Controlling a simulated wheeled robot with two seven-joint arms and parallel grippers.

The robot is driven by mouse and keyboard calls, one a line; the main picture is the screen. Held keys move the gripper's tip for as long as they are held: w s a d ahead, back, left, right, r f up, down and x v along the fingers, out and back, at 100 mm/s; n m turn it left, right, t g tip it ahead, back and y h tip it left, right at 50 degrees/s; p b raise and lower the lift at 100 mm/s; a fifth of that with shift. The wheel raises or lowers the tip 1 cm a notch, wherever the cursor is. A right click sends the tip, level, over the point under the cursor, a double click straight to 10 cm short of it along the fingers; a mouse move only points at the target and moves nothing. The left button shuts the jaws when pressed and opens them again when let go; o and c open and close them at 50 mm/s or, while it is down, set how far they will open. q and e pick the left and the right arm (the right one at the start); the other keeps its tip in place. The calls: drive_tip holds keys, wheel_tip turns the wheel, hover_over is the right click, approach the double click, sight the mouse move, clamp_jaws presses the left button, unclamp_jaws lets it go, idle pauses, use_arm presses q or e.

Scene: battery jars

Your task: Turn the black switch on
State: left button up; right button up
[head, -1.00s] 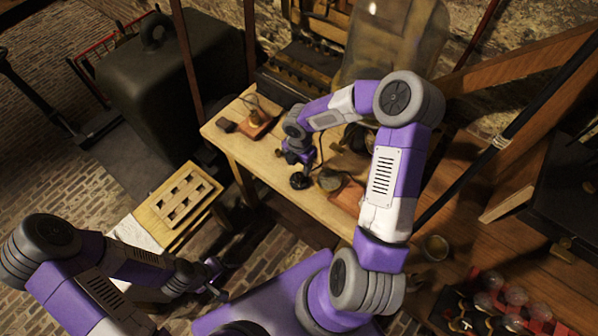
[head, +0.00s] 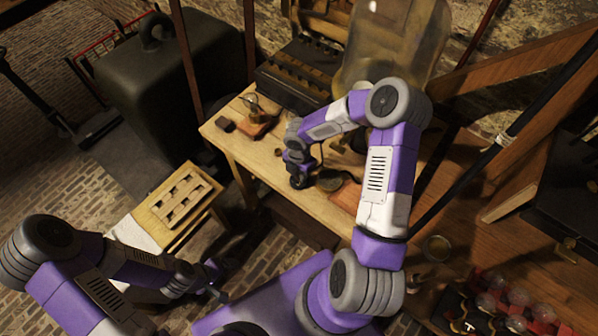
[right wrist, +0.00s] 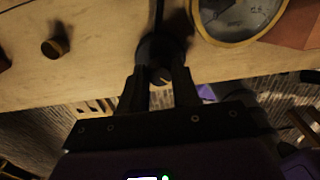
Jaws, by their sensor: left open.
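The black switch (right wrist: 160,58) is a round dark knob near the front edge of the wooden table, with a pale mark on its face. My right gripper (right wrist: 160,78) has one finger on each side of it in the right wrist view; whether the fingers press on it I cannot tell. In the head view my right gripper (head: 299,180) is down at the table's front edge and mostly covers the switch. My left gripper (head: 219,281) is open and empty, low at the left, away from the table.
A round brass-rimmed dial (right wrist: 238,16) lies close right of the switch. A small brass knob (right wrist: 55,47) is to its left. A bulb on a wooden base (head: 257,122) stands at the table's left end. A slotted wooden block (head: 179,198) lies on a low stand.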

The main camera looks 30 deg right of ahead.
clamp_jaws()
drive_tip(key=shift+m, duration=0.3)
drive_tip(key=m+b, duration=0.2)
drive_tip(key=m, duration=0.1)
drive_tip(key=shift+m, duration=0.3)
drive_tip(key=m+b, duration=0.3)
drive_tip(key=m, duration=0.1)
drive_tip(key=shift+m, duration=0.3)
drive_tip(key=m+b, duration=0.2)
drive_tip(key=m, duration=0.3)
drive_tip(key=shift+m+b, duration=0.95)
drive_tip(key=shift+m, duration=1.15)
